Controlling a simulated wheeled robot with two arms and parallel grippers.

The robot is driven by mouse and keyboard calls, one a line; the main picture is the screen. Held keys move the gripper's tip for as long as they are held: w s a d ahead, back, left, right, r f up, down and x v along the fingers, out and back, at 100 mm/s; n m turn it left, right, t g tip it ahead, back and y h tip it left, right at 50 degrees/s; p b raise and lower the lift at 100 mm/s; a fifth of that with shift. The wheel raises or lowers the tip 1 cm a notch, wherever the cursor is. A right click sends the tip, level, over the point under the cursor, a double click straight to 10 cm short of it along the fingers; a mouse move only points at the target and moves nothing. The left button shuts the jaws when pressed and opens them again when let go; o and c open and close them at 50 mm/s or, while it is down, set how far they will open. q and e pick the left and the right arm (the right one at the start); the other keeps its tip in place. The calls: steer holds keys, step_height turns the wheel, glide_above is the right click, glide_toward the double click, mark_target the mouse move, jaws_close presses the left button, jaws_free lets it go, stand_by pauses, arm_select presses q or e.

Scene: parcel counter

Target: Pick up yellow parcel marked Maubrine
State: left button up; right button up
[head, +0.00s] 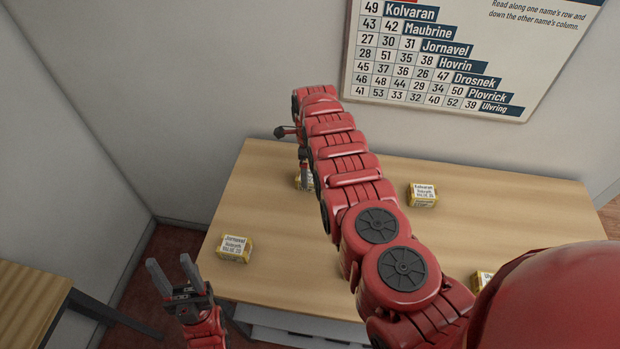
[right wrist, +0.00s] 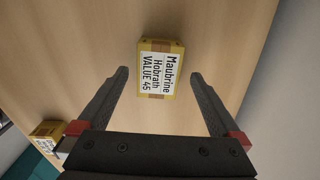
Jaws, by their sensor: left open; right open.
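The yellow parcel marked Maubrine (right wrist: 172,72) lies on the counter in the right wrist view. Its white label reads Maubrine, Hobrath, VALUE 45. My right gripper (right wrist: 159,74) is open, its fingertips on either side of the parcel's near part in the picture, with visible gaps and no contact. In the head view a partly hidden yellow parcel (head: 300,184) shows beneath my right gripper (head: 304,162); its label cannot be read there. My left gripper (head: 174,272) is open and empty, off the counter's front left corner.
Parcels marked Jornavel (head: 234,248) and Kolvaran (head: 422,195) lie on the wooden counter (head: 500,210). Another parcel (head: 484,280) is partly hidden at the right by my arm. A number chart (head: 450,50) hangs on the wall behind. Another parcel (right wrist: 46,132) shows lower left in the wrist view.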

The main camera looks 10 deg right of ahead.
step_height(320, 180, down, 3)
steer(key=shift+s+a+r+b, duration=0.1)
steer(key=shift+b, duration=0.55)
steer(key=shift+f, duration=0.4)
steer(key=shift+a, duration=0.1)
steer(key=shift+r, duration=0.1)
steer(key=c, duration=1.5)
